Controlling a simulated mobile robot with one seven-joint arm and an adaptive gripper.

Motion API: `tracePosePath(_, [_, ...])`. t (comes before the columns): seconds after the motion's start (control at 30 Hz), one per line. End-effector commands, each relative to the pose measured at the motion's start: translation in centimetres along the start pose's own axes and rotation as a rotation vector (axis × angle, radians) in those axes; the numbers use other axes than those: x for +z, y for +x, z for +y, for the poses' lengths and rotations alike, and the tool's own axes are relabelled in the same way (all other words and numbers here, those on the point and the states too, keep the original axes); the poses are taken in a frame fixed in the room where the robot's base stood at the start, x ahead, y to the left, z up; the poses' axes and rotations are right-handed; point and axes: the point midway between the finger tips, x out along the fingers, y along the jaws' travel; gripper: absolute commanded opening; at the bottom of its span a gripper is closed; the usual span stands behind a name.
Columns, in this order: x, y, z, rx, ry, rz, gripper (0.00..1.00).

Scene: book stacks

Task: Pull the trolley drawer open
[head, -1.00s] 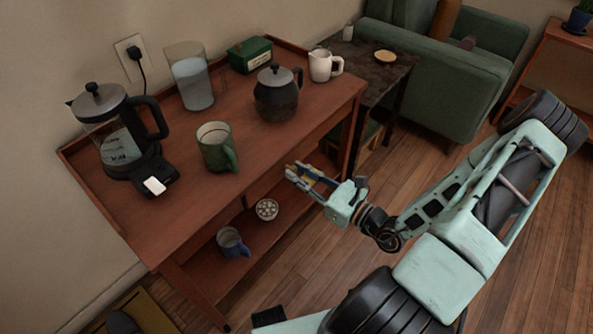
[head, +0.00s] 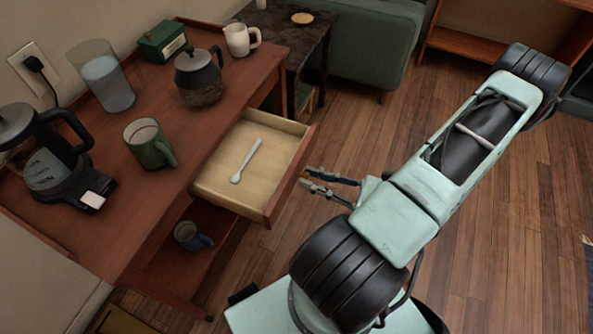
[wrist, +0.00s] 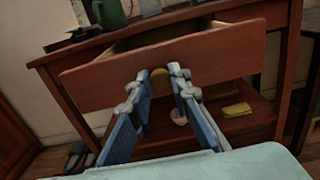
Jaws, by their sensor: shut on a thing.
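The wooden trolley (head: 105,235) stands at left with its drawer (head: 210,180) pulled out toward my gripper. The pale drawer interior shows, and a light spoon (head: 246,162) lies in it. The drawer front (wrist: 215,55) fills much of the wrist view, with a brass-coloured knob (wrist: 160,75) at its middle. My gripper (head: 306,180) is at the outer face of the drawer front. In the wrist view its blue-grey fingers (wrist: 161,79) are on either side of the knob, shut on it. In the head view the knob is too small to make out clearly.
On the trolley top stand a coffee maker (head: 40,155), a green mug (head: 148,143), a glass jug (head: 105,82), a teapot (head: 199,78), a green box (head: 163,41) and a white mug (head: 240,40). A blue mug (head: 192,237) sits on the lower shelf.

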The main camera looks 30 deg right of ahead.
Motion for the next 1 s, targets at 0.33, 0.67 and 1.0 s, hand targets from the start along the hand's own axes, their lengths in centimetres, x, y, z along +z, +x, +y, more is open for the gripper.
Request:
tracePosePath(0.33, [-0.09, -1.3, 0.04, 0.002, 0.0, 0.002, 0.0])
tracePosePath(0.67, [-0.1, -1.27, 0.04, 0.002, 0.0, 0.003, 0.28])
tracePosePath(1.0, [-0.05, -1.3, 0.0, 0.001, 0.0, 0.001, 0.35])
